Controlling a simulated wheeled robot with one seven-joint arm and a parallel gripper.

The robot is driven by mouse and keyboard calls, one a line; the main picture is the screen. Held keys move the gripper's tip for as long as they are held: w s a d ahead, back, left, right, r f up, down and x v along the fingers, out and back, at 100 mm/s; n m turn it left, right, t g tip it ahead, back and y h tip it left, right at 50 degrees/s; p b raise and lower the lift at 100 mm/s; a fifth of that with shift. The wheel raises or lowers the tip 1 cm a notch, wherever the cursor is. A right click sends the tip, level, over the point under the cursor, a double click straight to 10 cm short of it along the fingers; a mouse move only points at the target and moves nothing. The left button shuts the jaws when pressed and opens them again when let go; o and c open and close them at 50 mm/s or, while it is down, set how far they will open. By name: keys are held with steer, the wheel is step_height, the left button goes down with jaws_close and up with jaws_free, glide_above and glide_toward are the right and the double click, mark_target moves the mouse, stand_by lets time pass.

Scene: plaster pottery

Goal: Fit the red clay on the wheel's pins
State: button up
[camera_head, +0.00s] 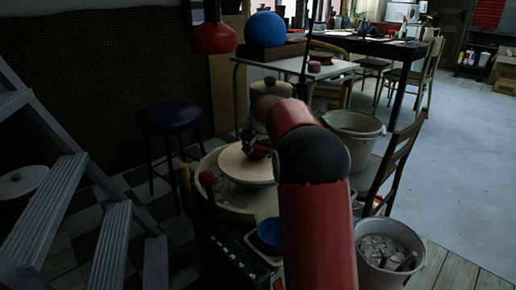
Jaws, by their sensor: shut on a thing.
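The pottery wheel's pale round wheel head (238,167) sits in a cream basin at the picture's middle. My gripper (256,152) is over the right part of the wheel head, pointing down, and is shut. A small dark reddish piece shows at its tip, which looks like the red clay (259,154); it is small and dim, partly covered by my gripper. I cannot tell whether it touches the wheel. The wheel's pins are not visible. My red and black arm hides the right side of the wheel.
A dark stool (170,117) stands left of the wheel, behind a grey stepladder (53,200). A bucket (352,125), a wooden chair (399,160) and another bucket (388,247) crowd the right. A small table (335,68) stands behind. Open floor lies far right.

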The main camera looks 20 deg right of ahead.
steer(key=shift+f+b, duration=0.4)
steer(key=shift+f, duration=0.3)
stand_by(0.7)
steer(key=o, duration=1.8)
